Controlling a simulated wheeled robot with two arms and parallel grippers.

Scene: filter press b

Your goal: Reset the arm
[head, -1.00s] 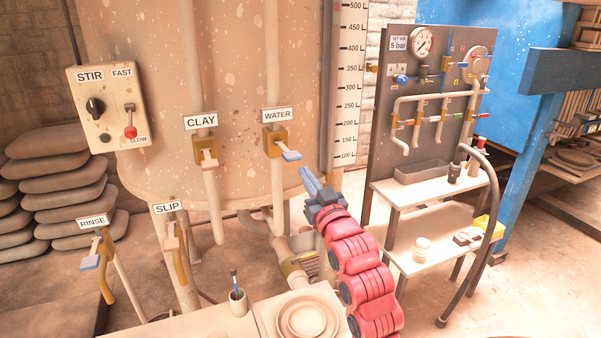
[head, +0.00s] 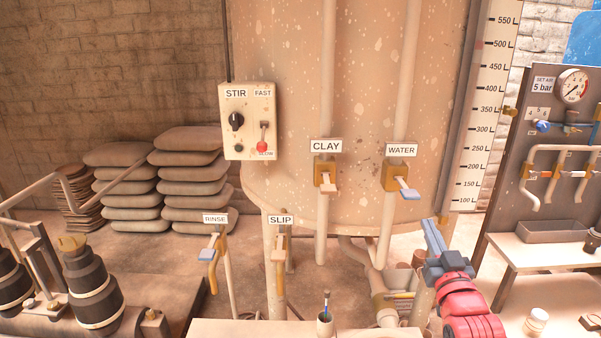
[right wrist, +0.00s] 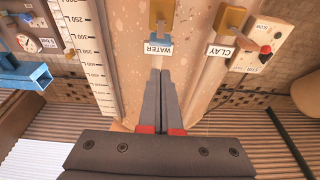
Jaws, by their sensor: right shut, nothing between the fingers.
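My right gripper (head: 429,224) is on the red arm at the lower right of the head view. It is shut and empty, its grey fingers pointing up, in front of the tank's lower right part. It appears below and slightly right of the blue handle of the WATER valve (head: 393,178), with a visible gap in the picture. In the right wrist view the shut fingers (right wrist: 164,78) point toward the WATER label (right wrist: 158,49). My left gripper is not in view.
The tank (head: 290,120) carries the STIR box (head: 249,140) and CLAY valve (head: 325,172). RINSE (head: 213,250) and SLIP (head: 281,252) valves stand lower left. A gauge panel (head: 520,130) and shelf (head: 515,255) stand right. Sacks (head: 190,172) are stacked left.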

